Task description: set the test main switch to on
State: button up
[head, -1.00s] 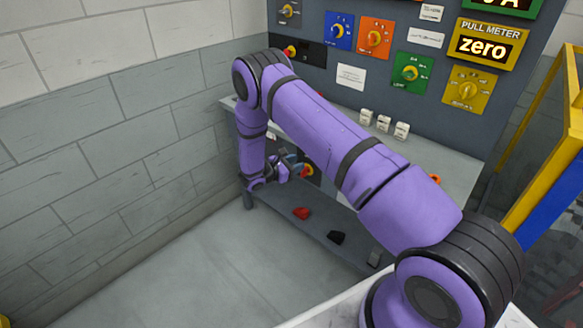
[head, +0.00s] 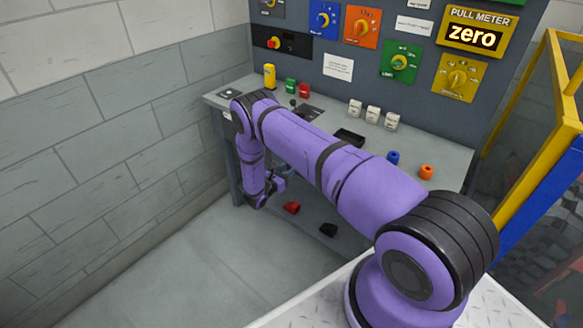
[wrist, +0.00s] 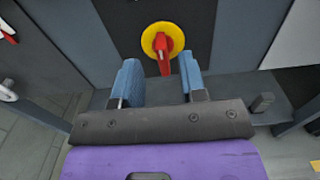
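A rotary switch with a red handle on a yellow disc (wrist: 147,40) sits on a dark panel in the wrist view. Its handle is close to upright, with a slight tilt. My gripper (wrist: 160,70) is open, its two blue fingers below and to either side of the handle, with nothing held. I cannot tell whether they touch it. In the head view my gripper (head: 277,184) is low at the bench front, partly hidden by my arm, and this switch is not visible there. A similar red and yellow switch (head: 274,43) is on the upper panel. No label naming the test main switch is readable.
The bench top (head: 448,158) carries small coloured parts and several white blocks. A red piece (head: 291,208) and a black piece (head: 328,230) lie on the low shelf. A brick wall (head: 120,130) bounds the left. A yellow frame (head: 520,100) stands right. Open floor lies front left.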

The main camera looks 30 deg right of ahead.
jog(key=shift+x, duration=1.9)
jog(key=shift+c, duration=0.2)
grip_shut()
